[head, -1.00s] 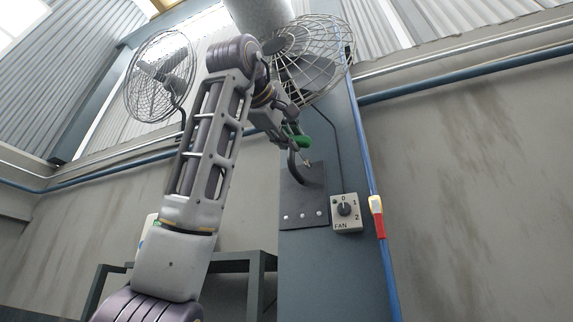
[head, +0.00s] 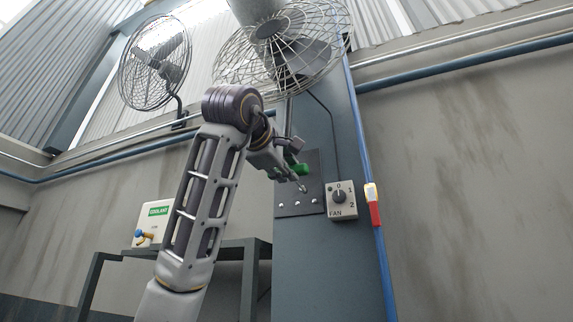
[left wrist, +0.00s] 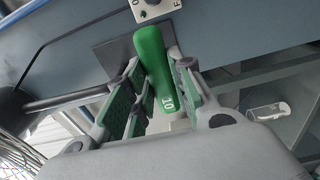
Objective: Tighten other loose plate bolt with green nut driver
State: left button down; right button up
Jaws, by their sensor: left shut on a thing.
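My left gripper (head: 286,166) is shut on the green nut driver (head: 299,170), in front of the dark plate (head: 312,180) on the blue-grey post. The driver's metal shaft points down toward the plate's lower bolt row; I cannot tell whether its tip touches anything. Bolt heads show along the plate's lower edge: left (head: 282,204), middle (head: 297,202) and right (head: 314,200). The gripper hides part of the upper plate. In the left wrist view, the green handle (left wrist: 152,62) lies between the gripper's fingers (left wrist: 160,95). My right gripper is not in view.
A fan switch box (head: 341,200) sits just right of the plate. A large caged fan (head: 285,45) is above, another (head: 155,62) at upper left. A blue pipe (head: 362,150) runs beside the post. A coolant box (head: 153,223) stands on a frame at left.

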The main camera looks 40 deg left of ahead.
aim_at(298, 183)
pick_arm(q)
jog(key=shift+s, duration=0.15)
jog(key=shift+w, duration=0.4)
jog(key=shift+p+x, duration=0.4)
jog(key=shift+x, duration=4.05)
dwell(0.5)
